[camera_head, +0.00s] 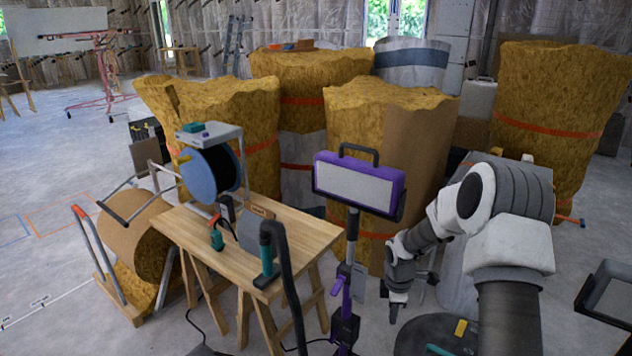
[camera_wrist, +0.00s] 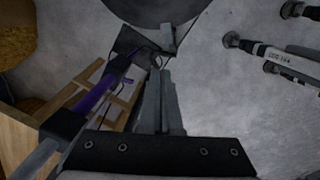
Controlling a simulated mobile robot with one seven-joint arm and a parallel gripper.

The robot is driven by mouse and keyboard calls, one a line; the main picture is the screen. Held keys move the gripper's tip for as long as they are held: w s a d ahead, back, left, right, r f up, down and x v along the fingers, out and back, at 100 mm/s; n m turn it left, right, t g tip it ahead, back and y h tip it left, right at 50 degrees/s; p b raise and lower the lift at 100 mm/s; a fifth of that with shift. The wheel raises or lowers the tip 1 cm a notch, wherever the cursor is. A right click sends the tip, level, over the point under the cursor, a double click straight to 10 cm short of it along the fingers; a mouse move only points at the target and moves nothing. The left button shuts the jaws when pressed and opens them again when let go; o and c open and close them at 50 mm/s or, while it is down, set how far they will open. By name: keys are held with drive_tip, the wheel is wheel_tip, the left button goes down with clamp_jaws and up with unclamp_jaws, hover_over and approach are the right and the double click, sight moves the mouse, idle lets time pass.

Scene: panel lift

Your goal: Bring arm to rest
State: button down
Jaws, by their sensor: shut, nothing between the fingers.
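My gripper (camera_head: 394,312) hangs low at the end of my bent white and grey arm, right of the middle in the head view. Its fingers point down. In the wrist view the gripper (camera_wrist: 160,78) shows its two fingers together with nothing between them. It touches nothing that I can see. A purple-framed work light (camera_head: 358,184) stands on a stand (camera_head: 345,285) just left of the gripper in the head view.
A wooden workbench (camera_head: 275,232) with a cable reel (camera_head: 210,172) and tools stands left of the light. Tall yellow insulation rolls (camera_head: 370,110) stand behind. A dark-framed object (camera_head: 606,292) is at the right edge. Concrete floor (camera_head: 60,250) is open at far left.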

drive_tip(key=s+a+r+m+t+h, duration=0.1)
drive_tip(key=s+r+m, duration=0.35)
drive_tip(key=r, duration=0.75)
drive_tip(key=s+a+r+m+t, duration=0.1)
drive_tip(key=s+r+m, duration=0.3)
drive_tip(key=r, duration=0.8)
drive_tip(key=s+a+r+m+t+y, duration=0.15)
drive_tip(key=s+r+m, duration=0.3)
drive_tip(key=s, duration=0.65)
drive_tip(key=s+a+r+m+t, duration=0.1)
drive_tip(key=s+a+r+m, duration=0.3)
drive_tip(key=s, duration=0.6)
wheel_tip(320, 180, up, 19)
drive_tip(key=d+p, duration=0.1)
drive_tip(key=p, duration=1.7)
drive_tip(key=shift+s+d+n, duration=0.15)
drive_tip(key=shift+s+n, duration=0.05)
drive_tip(key=shift+n, duration=0.2)
